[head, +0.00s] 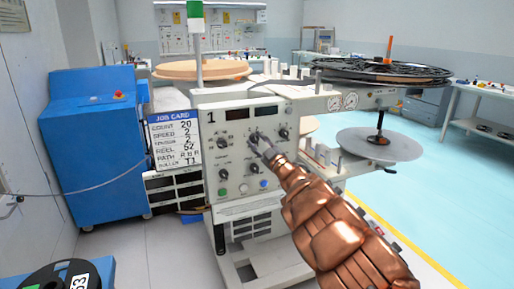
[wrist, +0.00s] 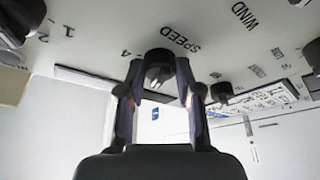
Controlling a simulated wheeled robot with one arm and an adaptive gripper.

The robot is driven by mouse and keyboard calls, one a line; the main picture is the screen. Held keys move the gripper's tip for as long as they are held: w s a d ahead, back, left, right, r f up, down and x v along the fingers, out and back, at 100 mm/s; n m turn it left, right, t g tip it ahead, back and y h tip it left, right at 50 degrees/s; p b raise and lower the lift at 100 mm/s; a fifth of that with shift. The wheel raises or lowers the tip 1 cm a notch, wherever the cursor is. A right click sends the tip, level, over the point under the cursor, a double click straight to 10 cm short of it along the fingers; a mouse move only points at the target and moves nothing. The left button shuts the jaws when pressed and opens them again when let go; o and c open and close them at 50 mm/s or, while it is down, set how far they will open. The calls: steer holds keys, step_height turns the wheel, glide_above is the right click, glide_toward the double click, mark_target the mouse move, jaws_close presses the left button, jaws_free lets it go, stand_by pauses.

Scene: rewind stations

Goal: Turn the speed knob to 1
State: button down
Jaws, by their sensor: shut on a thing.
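The speed knob (wrist: 160,66) is a dark round knob on the pale control panel (wrist: 225,45). The word SPEED is printed beside it, upside down in the wrist view. My gripper (wrist: 160,90) has one finger on each side of this knob and is shut on it. In the head view my gripper (head: 264,148) reaches the panel from the lower right, at the upper middle knobs. The fingers and arm hide part of the panel there. The knob's pointer setting cannot be made out.
Other dark knobs (head: 222,142) sit close by on the panel, with green, white and blue buttons below. A job card (head: 174,140) at the panel's left reads SPEED 2. A grey disc (head: 380,145) and a large dark reel (head: 375,71) stand to the right.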

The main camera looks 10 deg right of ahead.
steer(key=n+g, duration=0.1)
steer(key=n, duration=0.2)
steer(key=n+g+y+b, duration=0.1)
steer(key=n, duration=0.2)
steer(key=shift+d+n+g, duration=0.15)
steer(key=shift+n+g, duration=0.15)
steer(key=shift+r+n+g, duration=0.2)
steer(key=shift+n+g, duration=0.8)
steer(key=shift+n, duration=1.3)
steer(key=c, duration=0.8)
jaws_free()
steer(key=shift+o, duration=0.2)
steer(key=v, duration=1.2)
